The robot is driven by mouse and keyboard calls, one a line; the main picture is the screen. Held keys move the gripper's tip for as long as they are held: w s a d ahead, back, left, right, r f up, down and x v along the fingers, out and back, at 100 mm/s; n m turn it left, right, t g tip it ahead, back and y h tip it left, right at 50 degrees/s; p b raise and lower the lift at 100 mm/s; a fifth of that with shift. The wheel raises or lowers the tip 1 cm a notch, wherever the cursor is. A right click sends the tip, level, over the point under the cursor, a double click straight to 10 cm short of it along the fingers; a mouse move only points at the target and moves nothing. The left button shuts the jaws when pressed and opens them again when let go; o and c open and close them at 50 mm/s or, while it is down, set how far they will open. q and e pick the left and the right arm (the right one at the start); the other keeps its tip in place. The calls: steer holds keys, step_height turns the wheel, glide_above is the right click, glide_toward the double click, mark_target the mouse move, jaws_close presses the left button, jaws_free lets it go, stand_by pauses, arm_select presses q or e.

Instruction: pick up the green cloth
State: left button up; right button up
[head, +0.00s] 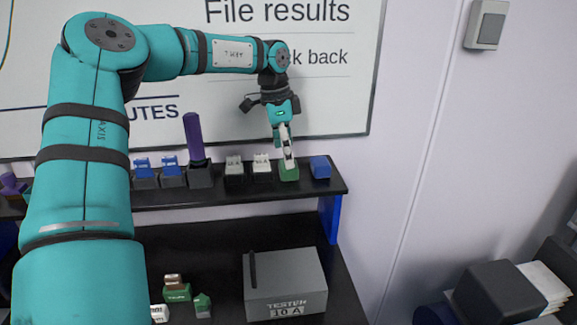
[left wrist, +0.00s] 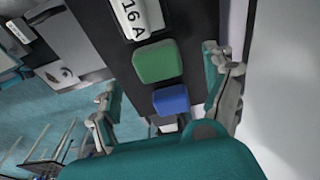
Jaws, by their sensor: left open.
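The green cloth (head: 289,174) looks like a small folded pad on the dark shelf, between a white-topped block and a blue pad. My left gripper (head: 287,157) is right above it in the head view, pointing down and partly covering it. In the left wrist view the green cloth (left wrist: 158,62) lies between and beyond the two spread fingers of my left gripper (left wrist: 160,76). The gripper is open with nothing held. My right gripper is not in view.
A blue pad (head: 320,167) lies close to the right of the cloth. White-topped blocks (head: 262,167) and a purple cylinder (head: 194,138) stand to its left. The whiteboard wall (head: 330,100) is close behind. A grey tester box (head: 286,284) sits on the lower surface.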

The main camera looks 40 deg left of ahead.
arm_select(q)
steer(key=f, duration=0.1)
steer(key=f+p, duration=0.2)
steer(key=shift+w+d+f, duration=0.15)
steer(key=shift+d+f, duration=0.1)
steer(key=shift+f, duration=0.05)
steer(key=shift+w+f, duration=0.1)
steer(key=shift+f, duration=0.35)
steer(key=shift+r, duration=0.1)
steer(key=c, duration=1.1)
steer(key=shift+o, duration=0.2)
steer(key=shift+r, duration=0.3)
step_height(320, 180, up, 9)
steer(key=b, duration=0.3)
steer(key=shift+f+b, duration=0.2)
steer(key=shift+b, duration=0.15)
steer(key=shift+r, duration=0.4)
